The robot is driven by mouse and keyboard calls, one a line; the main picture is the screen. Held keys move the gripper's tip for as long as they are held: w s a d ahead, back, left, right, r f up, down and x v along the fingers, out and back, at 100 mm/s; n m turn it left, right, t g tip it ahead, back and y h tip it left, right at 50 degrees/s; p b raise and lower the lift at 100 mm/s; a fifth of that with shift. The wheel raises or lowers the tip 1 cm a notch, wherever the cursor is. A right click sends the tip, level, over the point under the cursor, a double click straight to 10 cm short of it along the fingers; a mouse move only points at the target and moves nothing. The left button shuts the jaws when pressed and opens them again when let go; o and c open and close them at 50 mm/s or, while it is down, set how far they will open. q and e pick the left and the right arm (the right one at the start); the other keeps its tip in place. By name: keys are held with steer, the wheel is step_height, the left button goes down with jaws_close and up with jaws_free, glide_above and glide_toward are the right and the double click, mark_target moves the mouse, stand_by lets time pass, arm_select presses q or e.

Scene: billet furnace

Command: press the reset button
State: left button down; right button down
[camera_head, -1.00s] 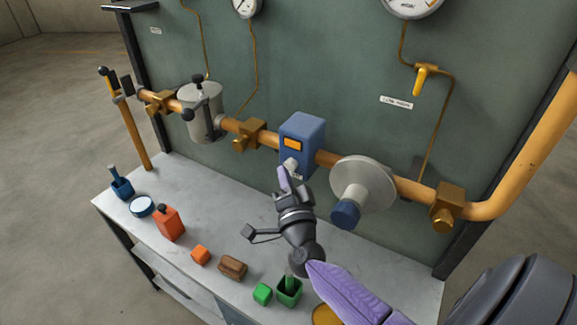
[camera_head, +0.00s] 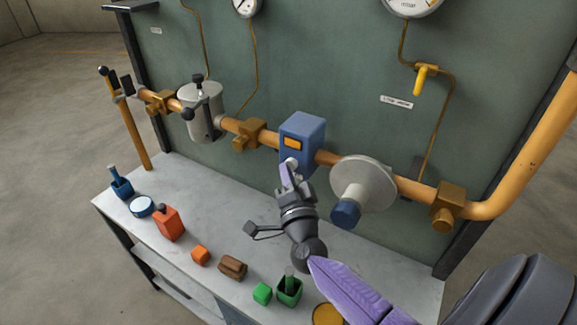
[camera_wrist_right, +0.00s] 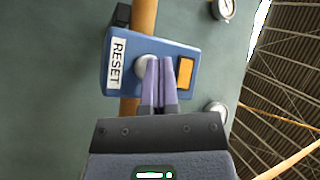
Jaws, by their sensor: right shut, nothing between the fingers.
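The blue reset box (camera_head: 305,130) sits on the copper pipe and has an orange window. Its round whitish button (camera_head: 291,162) is on the lower front, partly hidden by my right gripper. In the right wrist view the box shows a RESET label (camera_wrist_right: 116,62), the orange window (camera_wrist_right: 185,72) and the pale button (camera_wrist_right: 144,66). My right gripper (camera_head: 287,170) is shut and empty, with its purple fingertips (camera_wrist_right: 158,62) at the button, overlapping its edge. I cannot tell whether they touch it. My left gripper is not in view.
A grey round flange with a blue knob (camera_head: 345,214) is close to the right of my right gripper. A grey canister (camera_head: 202,110) is on the pipe to the left. The bench (camera_head: 200,222) below holds several small items, including a red bottle (camera_head: 169,223) and a green cup (camera_head: 289,290).

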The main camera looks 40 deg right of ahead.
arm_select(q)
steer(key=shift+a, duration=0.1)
arm_select(e)
steer(key=shift+d, duration=0.15)
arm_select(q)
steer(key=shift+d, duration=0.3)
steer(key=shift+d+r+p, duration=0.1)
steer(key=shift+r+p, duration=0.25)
arm_select(e)
steer(key=shift+s+a, duration=0.35)
steer(key=shift+a, duration=0.55)
